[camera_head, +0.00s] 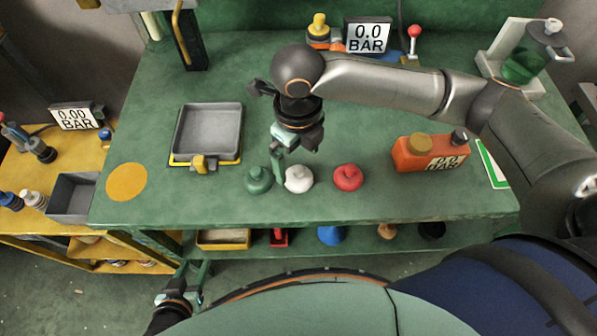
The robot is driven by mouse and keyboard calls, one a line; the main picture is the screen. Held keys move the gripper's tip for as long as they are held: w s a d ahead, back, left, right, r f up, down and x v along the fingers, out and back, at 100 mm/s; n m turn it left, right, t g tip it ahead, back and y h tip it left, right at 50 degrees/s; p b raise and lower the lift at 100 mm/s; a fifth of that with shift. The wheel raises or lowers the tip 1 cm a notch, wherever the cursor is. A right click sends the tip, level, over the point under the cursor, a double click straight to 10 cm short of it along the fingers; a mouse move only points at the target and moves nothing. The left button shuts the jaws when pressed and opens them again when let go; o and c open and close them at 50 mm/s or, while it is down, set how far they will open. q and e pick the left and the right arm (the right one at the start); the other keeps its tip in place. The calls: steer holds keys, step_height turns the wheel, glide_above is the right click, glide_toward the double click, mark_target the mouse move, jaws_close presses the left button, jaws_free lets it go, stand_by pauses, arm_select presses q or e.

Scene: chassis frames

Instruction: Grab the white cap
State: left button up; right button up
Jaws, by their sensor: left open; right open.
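The white cap (299,179) stands on the green table between a green cap (258,180) on its left and a red cap (347,178) on its right. My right gripper (286,165) reaches down from above, pointing at the white cap. One finger comes down between the green and white caps, close to the white cap's left side. The other finger is hard to make out. That gripper is open; I cannot tell whether it touches the cap. My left gripper (193,272) is open and low in front of the table, away from the caps.
A grey tray (212,130) lies left of the caps. A gauge reading 0.0 BAR (367,36) is at the back. A lower shelf (375,254) holds several small items.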

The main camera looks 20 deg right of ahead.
mark_target(297, 168)
step_height(297, 168, down, 4)
steer(key=shift+f, duration=0.15)
steer(key=shift+w, duration=0.1)
steer(key=shift+c, duration=0.4)
steer(key=c, duration=1.2)
steer(key=shift+o, duration=0.2)
